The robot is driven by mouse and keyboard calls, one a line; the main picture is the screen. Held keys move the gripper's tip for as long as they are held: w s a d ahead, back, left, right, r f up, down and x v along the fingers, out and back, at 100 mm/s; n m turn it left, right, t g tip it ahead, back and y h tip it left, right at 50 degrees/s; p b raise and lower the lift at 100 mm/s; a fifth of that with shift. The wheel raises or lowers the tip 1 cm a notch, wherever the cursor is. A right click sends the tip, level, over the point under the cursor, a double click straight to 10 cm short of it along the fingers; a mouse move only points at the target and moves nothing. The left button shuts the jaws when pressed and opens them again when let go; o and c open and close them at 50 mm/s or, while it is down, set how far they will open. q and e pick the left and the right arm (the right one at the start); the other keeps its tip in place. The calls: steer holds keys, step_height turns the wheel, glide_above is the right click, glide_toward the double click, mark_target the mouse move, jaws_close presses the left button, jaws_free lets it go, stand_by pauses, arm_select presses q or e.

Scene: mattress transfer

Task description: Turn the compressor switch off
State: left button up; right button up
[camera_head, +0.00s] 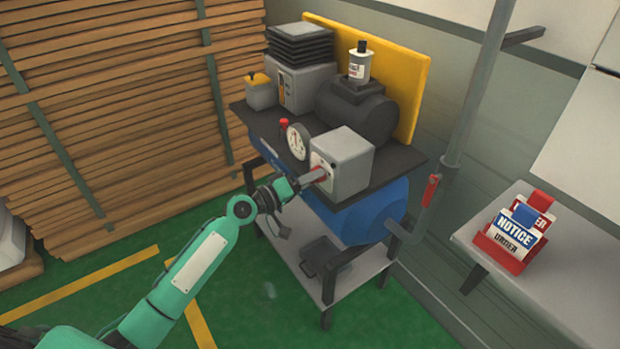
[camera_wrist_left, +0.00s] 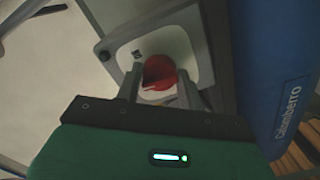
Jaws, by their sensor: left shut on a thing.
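The compressor (camera_head: 370,217) has a blue tank with a black top plate. A grey switch box (camera_head: 350,160) sits on the plate's front right corner, and a red switch knob (camera_head: 322,174) is on its front face. In the left wrist view the red knob (camera_wrist_left: 159,73) shows on a white panel, between my left gripper's fingers. My left gripper (camera_head: 305,180) reaches in from the left, its fingers at the box face and shut on the knob. Part of the knob is hidden by the fingers. My right gripper is out of view.
A round pressure gauge (camera_head: 298,141) stands just left of the switch box. A grey pipe (camera_head: 473,90) with a red-handled valve (camera_head: 431,190) rises to the right. A shelf (camera_head: 540,275) holds notice signs (camera_head: 517,232). Stacked planks (camera_head: 120,100) stand left; green floor is clear in front.

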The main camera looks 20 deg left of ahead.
arm_select(q)
steer(key=shift+n, duration=0.3)
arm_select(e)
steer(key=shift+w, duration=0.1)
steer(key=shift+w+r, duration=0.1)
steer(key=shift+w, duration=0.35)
arm_select(q)
steer(key=o, duration=0.7)
steer(key=shift+o, duration=1.3)
steer(key=b+v, duration=0.3)
steer(key=v, duration=1.1)
steer(key=shift+b, duration=0.4)
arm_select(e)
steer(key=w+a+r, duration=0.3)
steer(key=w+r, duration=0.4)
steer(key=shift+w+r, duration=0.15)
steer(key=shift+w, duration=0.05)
arm_select(q)
steer(key=shift+w, duration=0.1)
